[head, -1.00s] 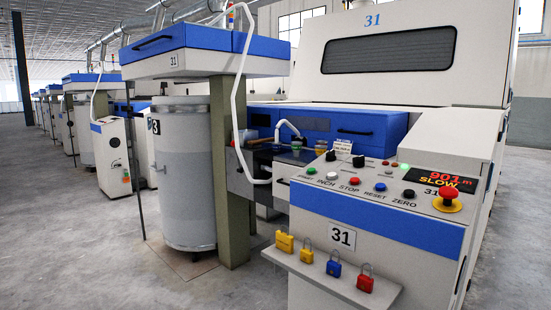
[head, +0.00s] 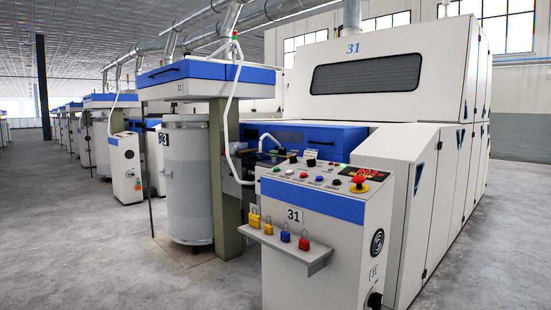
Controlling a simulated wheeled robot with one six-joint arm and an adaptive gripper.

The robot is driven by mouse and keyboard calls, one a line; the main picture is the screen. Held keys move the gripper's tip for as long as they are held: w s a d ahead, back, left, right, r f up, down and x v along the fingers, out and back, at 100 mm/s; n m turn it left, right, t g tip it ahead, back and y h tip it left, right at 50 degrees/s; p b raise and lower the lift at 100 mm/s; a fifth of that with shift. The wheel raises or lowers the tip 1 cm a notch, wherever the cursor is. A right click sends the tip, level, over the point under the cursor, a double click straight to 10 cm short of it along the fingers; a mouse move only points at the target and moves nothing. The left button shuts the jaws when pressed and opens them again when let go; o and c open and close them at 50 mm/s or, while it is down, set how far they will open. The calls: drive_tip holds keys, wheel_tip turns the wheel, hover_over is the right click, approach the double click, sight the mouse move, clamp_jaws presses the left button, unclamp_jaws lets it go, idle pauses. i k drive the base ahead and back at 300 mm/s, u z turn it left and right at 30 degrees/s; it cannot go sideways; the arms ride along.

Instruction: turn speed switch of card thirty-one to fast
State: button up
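Card thirty-one (head: 362,45) is the large cream machine with a dark window and a blue 31 on top. Its control console (head: 313,204) stands in front, with a 31 plate (head: 294,215). The sloped panel carries colored push buttons and small black knobs (head: 311,162). A display (head: 365,172) is lit red and orange; its lower word looks like SLOW, the digits are blurred. A red mushroom button (head: 359,181) is at the panel's right. A black rotary knob (head: 374,300) is low on the console's right side. I cannot read which is the speed switch. My gripper is not in view.
More cards (head: 110,102) line the far left. Floor (head: 80,250) at front left and right is clear.

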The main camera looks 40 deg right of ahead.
sight(293, 158)
drive_tip(key=u, duration=0.25)
drive_tip(key=i, duration=1.5)
drive_tip(key=z, duration=0.35)
drive_tip(key=i, duration=1.1)
drive_tip(key=z, duration=0.85)
